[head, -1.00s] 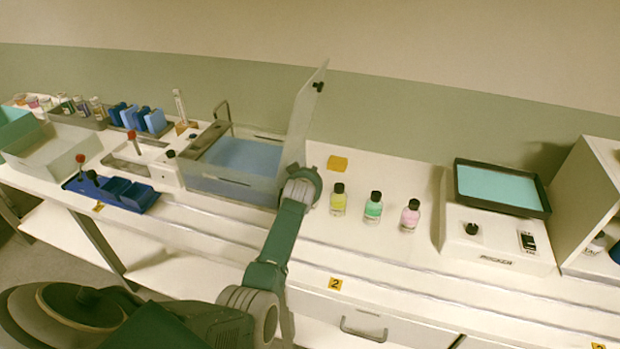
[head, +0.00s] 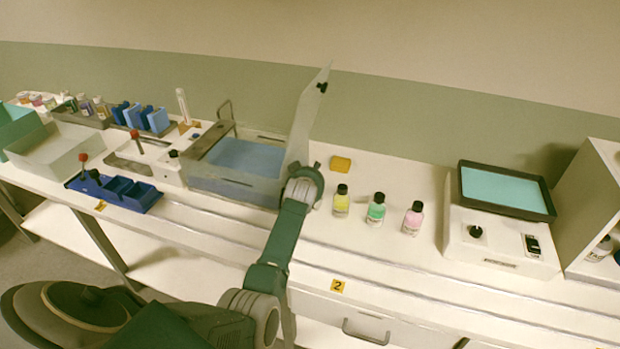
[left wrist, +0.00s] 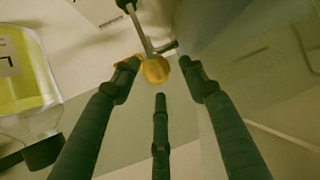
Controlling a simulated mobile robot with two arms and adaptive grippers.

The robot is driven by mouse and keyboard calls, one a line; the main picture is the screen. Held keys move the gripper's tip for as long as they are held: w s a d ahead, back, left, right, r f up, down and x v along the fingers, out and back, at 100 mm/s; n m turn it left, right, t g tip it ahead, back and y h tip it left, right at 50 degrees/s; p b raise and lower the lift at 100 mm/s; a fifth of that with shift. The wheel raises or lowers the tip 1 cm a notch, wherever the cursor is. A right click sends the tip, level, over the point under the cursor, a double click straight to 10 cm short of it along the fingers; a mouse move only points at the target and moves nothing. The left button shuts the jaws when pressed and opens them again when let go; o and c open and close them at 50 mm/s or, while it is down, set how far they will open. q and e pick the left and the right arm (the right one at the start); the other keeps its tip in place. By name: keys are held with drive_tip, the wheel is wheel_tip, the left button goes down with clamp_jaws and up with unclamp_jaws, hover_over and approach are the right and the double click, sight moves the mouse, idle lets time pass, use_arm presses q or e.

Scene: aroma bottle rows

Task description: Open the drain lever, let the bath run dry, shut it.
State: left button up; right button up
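The bath (head: 240,188) is a clear-walled tank holding blue liquid (head: 245,157), with its clear lid (head: 306,115) raised. In the left wrist view, a thin metal lever ends in a round orange-yellow knob (left wrist: 156,70), close to the bath's wall. I take it to be the drain lever; in the head view it is hidden behind my left arm. My left gripper (left wrist: 160,75) has its fingers spread around the knob, with gaps visible at the sides. In the head view the left wrist (head: 302,186) is at the bath's right end, fingers hidden. My right gripper is not in view.
Yellow, green and pink bottles (head: 376,208) stand right of my left wrist, with a yellow block (head: 340,164) behind. A white device with a teal-topped tray (head: 505,190) is farther right.

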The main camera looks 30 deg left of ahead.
use_arm(q)
drive_tip(key=v, duration=1.1)
drive_tip(key=shift+s+d+r, duration=0.15)
drive_tip(key=shift+s, duration=0.05)
